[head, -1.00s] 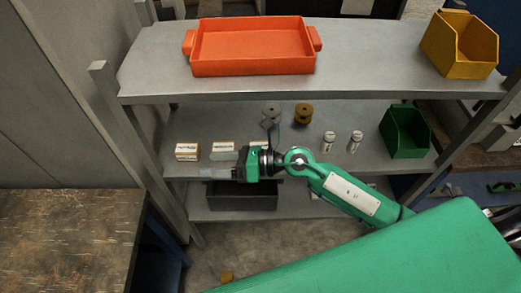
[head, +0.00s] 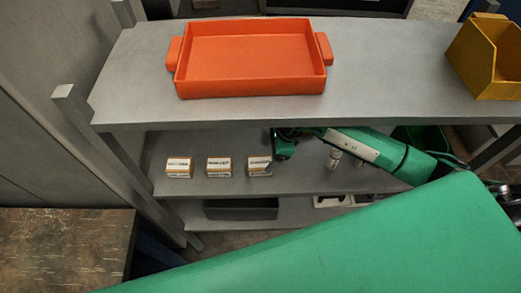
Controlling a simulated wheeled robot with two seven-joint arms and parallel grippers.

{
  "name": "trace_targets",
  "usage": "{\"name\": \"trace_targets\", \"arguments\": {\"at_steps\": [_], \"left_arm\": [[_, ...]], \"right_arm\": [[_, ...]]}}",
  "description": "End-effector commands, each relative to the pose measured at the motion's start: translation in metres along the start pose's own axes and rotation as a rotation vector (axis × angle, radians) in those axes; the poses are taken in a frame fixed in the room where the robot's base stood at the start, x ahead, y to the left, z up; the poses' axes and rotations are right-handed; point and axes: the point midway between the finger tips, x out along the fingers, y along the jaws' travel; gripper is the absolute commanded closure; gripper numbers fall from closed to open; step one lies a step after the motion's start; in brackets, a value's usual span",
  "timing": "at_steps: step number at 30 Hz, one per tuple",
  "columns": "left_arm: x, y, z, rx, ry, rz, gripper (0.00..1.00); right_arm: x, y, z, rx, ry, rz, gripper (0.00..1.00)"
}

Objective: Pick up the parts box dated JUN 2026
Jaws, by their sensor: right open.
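Three small white parts boxes with orange edges stand in a row on the middle shelf: a left box (head: 179,168), a middle box (head: 219,167) and a right box (head: 259,167). Each has a label with dark print, too small to read, so I cannot tell which is dated JUN 2026. My right gripper (head: 283,147) is open beside the right box, at its right and slightly behind. Its fingertips are mostly hidden, and I cannot tell whether they touch the box. My left gripper is not in view.
The upper shelf (head: 370,80) overhangs the boxes and bears an orange tray (head: 250,62) and a yellow bin (head: 485,60). A dark bin (head: 240,209) sits on the lower shelf. A worn table (head: 65,250) is at left.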

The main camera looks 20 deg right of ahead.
Motion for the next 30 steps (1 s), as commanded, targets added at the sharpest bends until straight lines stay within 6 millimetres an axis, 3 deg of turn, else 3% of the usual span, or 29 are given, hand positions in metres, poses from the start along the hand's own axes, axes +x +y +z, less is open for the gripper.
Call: {"name": "trace_targets", "arguments": {"at_steps": [5,12,15,21,26,30], "left_arm": [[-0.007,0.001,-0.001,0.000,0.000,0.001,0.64],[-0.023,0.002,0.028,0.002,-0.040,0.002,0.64],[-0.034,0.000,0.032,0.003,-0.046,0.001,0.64],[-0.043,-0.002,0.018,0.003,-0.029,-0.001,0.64],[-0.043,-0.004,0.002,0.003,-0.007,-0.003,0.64],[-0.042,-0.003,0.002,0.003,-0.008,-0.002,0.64]], "right_arm": [[0.010,0.000,-0.001,0.000,0.010,0.002,0.25],[0.031,0.002,-0.001,0.000,0.009,0.003,0.25],[0.042,0.003,-0.002,0.001,0.009,0.004,0.25],[0.068,0.002,-0.004,0.000,0.008,0.002,0.25],[0.075,0.002,-0.005,-0.002,0.009,0.000,0.25],[0.075,0.002,-0.005,-0.002,0.009,-0.001,0.25]]}}
